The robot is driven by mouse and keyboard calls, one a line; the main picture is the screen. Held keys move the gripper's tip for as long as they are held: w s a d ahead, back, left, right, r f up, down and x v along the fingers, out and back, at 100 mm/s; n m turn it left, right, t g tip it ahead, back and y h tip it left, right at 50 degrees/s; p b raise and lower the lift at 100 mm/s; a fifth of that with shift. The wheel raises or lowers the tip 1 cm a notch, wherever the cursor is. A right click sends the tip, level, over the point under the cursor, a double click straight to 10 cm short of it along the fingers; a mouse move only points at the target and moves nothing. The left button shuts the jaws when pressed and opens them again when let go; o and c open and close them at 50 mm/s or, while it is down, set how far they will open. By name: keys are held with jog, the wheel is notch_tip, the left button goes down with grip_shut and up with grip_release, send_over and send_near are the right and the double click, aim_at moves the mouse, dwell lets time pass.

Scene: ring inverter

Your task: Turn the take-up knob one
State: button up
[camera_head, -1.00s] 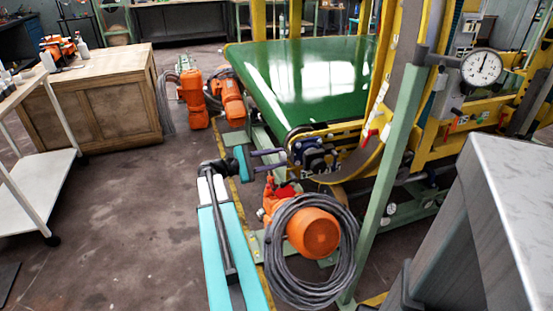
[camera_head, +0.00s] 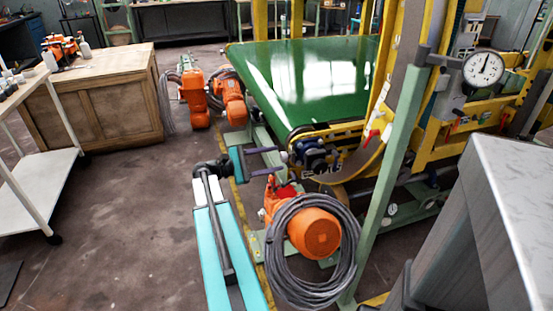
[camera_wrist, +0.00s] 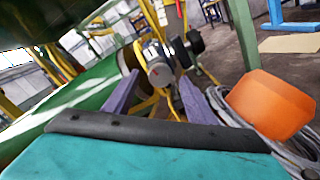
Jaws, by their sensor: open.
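A round silvery knob (camera_wrist: 160,72) shows in the wrist view on the take-up hardware, just beyond my fingertips. In the head view the dark take-up hardware (camera_head: 318,157) sits at the near corner of the green belt (camera_head: 310,80). My gripper (camera_head: 282,160) is open, with its two purple fingers pointing at this hardware from the left. In the wrist view the fingers of my gripper (camera_wrist: 161,75) lie either side of the knob in the picture. I cannot tell whether they reach around it or touch it. Nothing is held.
An orange motor (camera_head: 314,232) with coiled grey cable (camera_head: 285,275) stands below the hardware. A green post (camera_head: 390,180) rises to its right, with a dial gauge (camera_head: 483,68) above. A wooden cabinet (camera_head: 95,100) and white cart (camera_head: 40,190) stand left. The floor between is clear.

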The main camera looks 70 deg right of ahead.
jog(key=v, duration=1.1)
jog(key=shift+w+a+p, duration=0.2)
jog(key=shift+w+p, duration=0.05)
jog(key=shift+p, duration=0.05)
jog(key=shift+r, duration=0.1)
